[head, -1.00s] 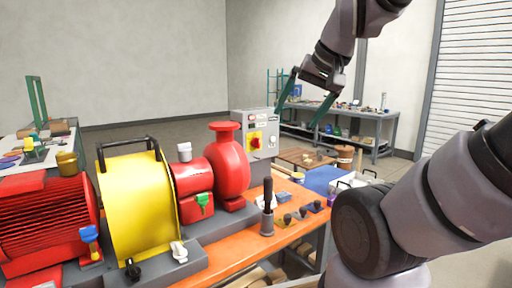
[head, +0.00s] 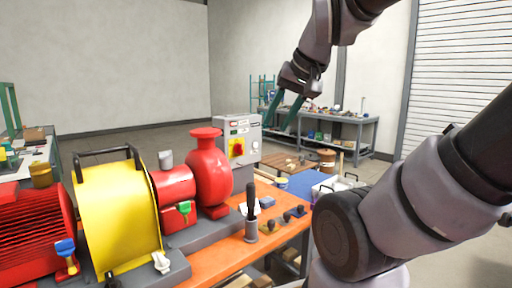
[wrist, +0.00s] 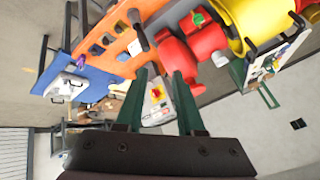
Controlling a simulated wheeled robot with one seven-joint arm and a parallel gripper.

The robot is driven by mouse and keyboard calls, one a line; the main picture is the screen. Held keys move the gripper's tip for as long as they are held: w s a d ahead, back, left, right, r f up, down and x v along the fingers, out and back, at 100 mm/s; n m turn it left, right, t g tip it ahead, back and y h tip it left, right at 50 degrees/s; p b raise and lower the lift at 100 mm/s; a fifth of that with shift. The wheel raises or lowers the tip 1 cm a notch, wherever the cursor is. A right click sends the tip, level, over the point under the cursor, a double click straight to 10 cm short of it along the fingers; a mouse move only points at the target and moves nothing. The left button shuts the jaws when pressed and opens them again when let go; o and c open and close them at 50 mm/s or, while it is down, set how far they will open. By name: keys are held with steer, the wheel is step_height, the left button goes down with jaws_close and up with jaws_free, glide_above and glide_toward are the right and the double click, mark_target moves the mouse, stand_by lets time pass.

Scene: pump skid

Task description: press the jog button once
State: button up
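A grey control box (head: 246,128) stands at the far end of the orange bench, behind the red pump. Its front carries a red-and-yellow switch (head: 237,148), pale labels and small round controls. I cannot tell which control is the jog button. My gripper (head: 279,126) is open and empty, its two green fingers apart. In the head view it hangs to the right of the box. In the wrist view the box (wrist: 154,116) shows between and beyond the fingers of my gripper (wrist: 164,72), with a gap I cannot judge.
The red pump (head: 211,170) and the yellow guard (head: 117,212) with its black handle stand on the orange bench (head: 222,262). A dark-handled tool (head: 251,212) stands upright near the bench edge. A grey shelf bench (head: 345,128) is behind. Floor shows beyond the box.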

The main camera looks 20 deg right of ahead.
jaws_close()
stand_by(1.4)
